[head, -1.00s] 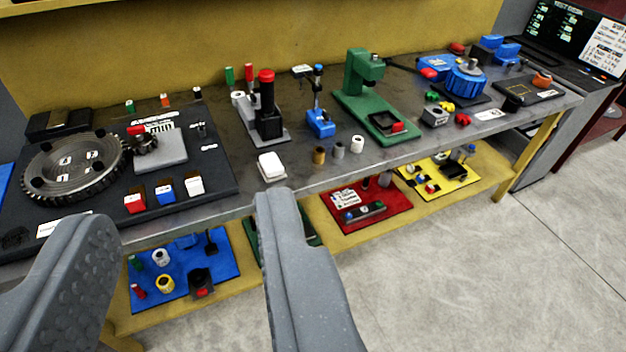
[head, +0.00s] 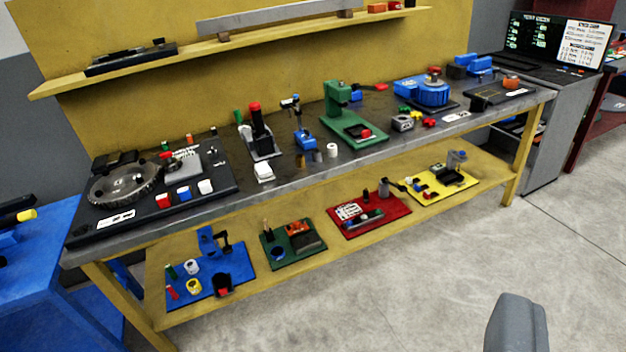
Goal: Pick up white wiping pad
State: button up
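A small white pad-like block (head: 264,172), which looks like the wiping pad, lies near the front edge of the grey bench top (head: 325,172), in front of a black stand with a red top. Nothing is touching it from my side. Only one grey finger of my gripper (head: 516,325) shows, at the bottom right, in front of the floor and well away from the pad. The other finger is out of view, so its opening cannot be seen.
A black board (head: 230,190) with a large gear and red, blue and white blocks is left of the pad. Small cylinders (head: 332,150) and a green press (head: 340,115) are to the right. A yellow lower shelf (head: 335,203) holds coloured mats. The floor in front is clear.

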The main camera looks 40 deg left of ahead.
aim_at(263, 171)
jog(key=z, duration=0.25)
jog(key=i, duration=0.35)
jog(key=u, duration=0.6)
jog(key=i, duration=1.55)
jog(key=u, duration=0.95)
jog(key=i, duration=0.9)
jog(key=u, duration=0.5)
